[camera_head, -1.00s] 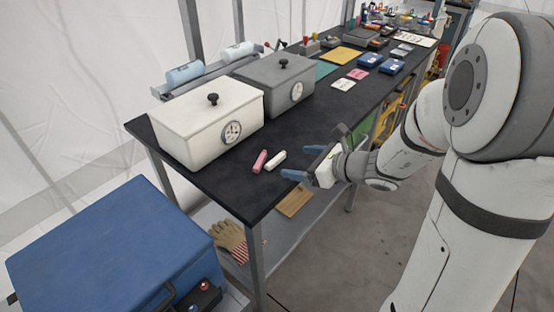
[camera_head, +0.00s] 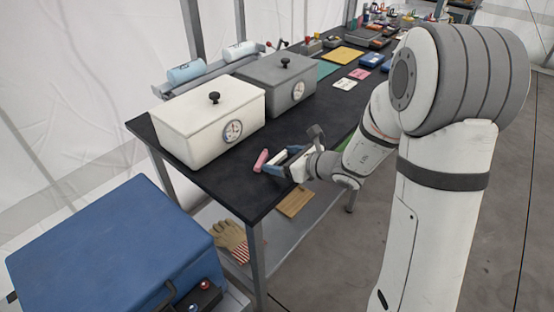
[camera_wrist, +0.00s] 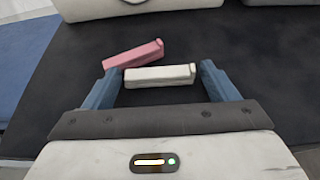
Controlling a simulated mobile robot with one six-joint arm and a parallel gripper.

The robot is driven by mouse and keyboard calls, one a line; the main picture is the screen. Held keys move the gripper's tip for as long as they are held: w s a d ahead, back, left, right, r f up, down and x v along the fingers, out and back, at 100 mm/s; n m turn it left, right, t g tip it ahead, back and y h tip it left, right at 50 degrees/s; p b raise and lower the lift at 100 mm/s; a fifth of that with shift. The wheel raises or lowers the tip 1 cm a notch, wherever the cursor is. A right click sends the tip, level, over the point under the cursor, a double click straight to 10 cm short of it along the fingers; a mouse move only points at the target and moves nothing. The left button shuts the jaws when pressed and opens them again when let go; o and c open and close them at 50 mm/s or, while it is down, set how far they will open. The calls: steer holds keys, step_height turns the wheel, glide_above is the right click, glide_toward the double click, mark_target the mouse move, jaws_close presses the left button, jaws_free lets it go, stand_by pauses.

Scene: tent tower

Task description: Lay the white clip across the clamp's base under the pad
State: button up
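The white clip (camera_head: 280,156) is a short pale bar on the dark bench top near its front edge. In the wrist view the white clip (camera_wrist: 160,76) lies crosswise between the two blue fingers of my gripper (camera_wrist: 161,69). Small gaps show at both ends of it. My gripper (camera_head: 283,161) is open and low at the bench edge in the head view, with its fingers on either side of the clip. A similar pink clip (camera_head: 261,160) lies just beyond; it also shows in the wrist view (camera_wrist: 134,54). I cannot pick out the clamp or its pad with certainty.
A cream lidded box (camera_head: 180,120) and a grey lidded box (camera_head: 270,85), each with a dial, stand behind the clips. A blue case (camera_head: 100,245) stands at front left. Bare bench top (camera_head: 225,185) lies left of the clips. Cards and tools fill the far end.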

steer(key=c, duration=0.8)
